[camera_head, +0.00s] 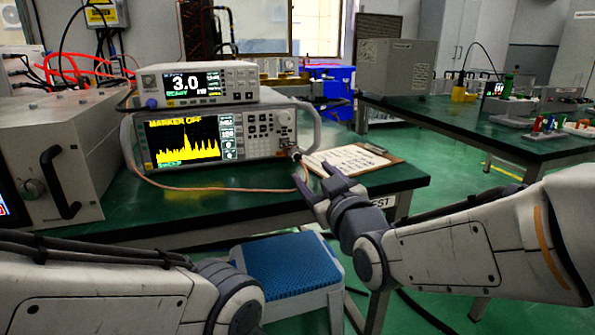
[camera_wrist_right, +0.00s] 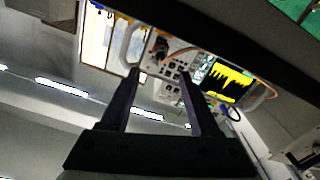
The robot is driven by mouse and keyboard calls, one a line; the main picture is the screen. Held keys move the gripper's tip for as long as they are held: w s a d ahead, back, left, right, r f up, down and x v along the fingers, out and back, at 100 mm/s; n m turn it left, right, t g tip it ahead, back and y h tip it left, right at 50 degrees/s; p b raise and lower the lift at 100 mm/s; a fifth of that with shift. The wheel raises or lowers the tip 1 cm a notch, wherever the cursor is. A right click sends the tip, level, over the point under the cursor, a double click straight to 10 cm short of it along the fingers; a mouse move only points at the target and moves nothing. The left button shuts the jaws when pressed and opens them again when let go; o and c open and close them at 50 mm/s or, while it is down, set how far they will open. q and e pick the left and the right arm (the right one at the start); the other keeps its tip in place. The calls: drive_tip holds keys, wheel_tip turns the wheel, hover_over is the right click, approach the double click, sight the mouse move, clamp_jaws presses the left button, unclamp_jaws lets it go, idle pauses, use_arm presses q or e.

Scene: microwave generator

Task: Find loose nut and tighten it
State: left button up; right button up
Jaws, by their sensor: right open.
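A spectrum analyzer (camera_head: 262,135) with a yellow trace stands on the green bench, and an orange cable (camera_head: 220,189) loops from its lower right connector (camera_head: 294,152). The connector is small, and I cannot tell whether its nut is loose. In the right wrist view the analyzer's screen (camera_wrist_right: 229,83) and the connector (camera_wrist_right: 160,46) appear rotated. My right gripper (camera_head: 316,180) is open and empty, a little below and right of the connector; its fingers (camera_wrist_right: 159,76) point toward the panel. My left arm shows at the lower left, but its gripper is out of view.
A power meter reading 3.0 (camera_head: 197,83) sits on the analyzer. A clipboard (camera_head: 350,160) lies right of it on the bench (camera_head: 130,222). A blue stool (camera_head: 287,266) stands below. A large grey unit (camera_head: 95,145) fills the bench's left side.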

sight(300, 160)
drive_tip(key=b+x, duration=0.1)
drive_tip(key=x, duration=0.8)
drive_tip(key=shift+w+a+f+b, duration=0.1)
drive_tip(key=shift+w+b, duration=0.25)
drive_tip(key=shift+b, duration=0.05)
clamp_jaws()
